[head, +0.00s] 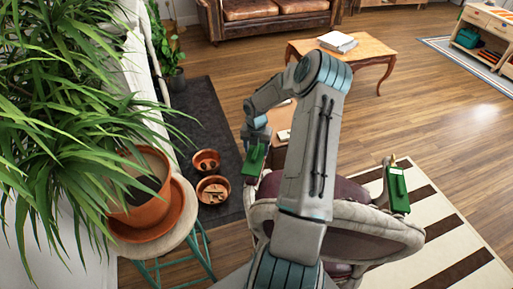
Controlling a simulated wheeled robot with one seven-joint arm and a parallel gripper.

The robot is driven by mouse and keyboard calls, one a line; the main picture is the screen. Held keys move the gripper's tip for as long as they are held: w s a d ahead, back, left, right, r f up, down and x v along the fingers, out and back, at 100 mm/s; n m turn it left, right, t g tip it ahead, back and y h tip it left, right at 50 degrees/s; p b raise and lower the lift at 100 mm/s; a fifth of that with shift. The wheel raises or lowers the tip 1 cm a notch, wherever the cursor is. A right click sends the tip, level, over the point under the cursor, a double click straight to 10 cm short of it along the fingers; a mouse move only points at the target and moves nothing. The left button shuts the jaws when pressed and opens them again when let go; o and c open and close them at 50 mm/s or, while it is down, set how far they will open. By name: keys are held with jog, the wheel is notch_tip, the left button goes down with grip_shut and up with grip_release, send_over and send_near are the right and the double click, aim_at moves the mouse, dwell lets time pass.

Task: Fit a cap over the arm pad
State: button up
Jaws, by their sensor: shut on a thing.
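My gripper (256,143) is shut on a green cap (254,161) on the left side of an upholstered armchair (335,226). The cap hangs upright under the gripper, close to the chair's left arm. The left arm pad is mostly hidden by the cap and my arm, so I cannot tell whether the cap is around it or only beside it. A second green cap (397,191) sits at the chair's right arm, with a bit of the arm showing above it. My arm crosses in front of the chair and hides part of its seat and back.
A potted plant (145,195) on a stool with teal legs (200,250) stands close at left. Two copper bowls (212,189) lie on the dark rug (215,110). A wooden table (365,45) with books stands behind.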

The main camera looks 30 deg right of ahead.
jog(key=shift+f+b, duration=1.7)
jog(key=shift+f, duration=1.15)
jog(key=o, duration=1.1)
jog(key=shift+c, duration=0.2)
notch_tip(320, 180, up, 14)
jog(key=shift+f, duration=0.1)
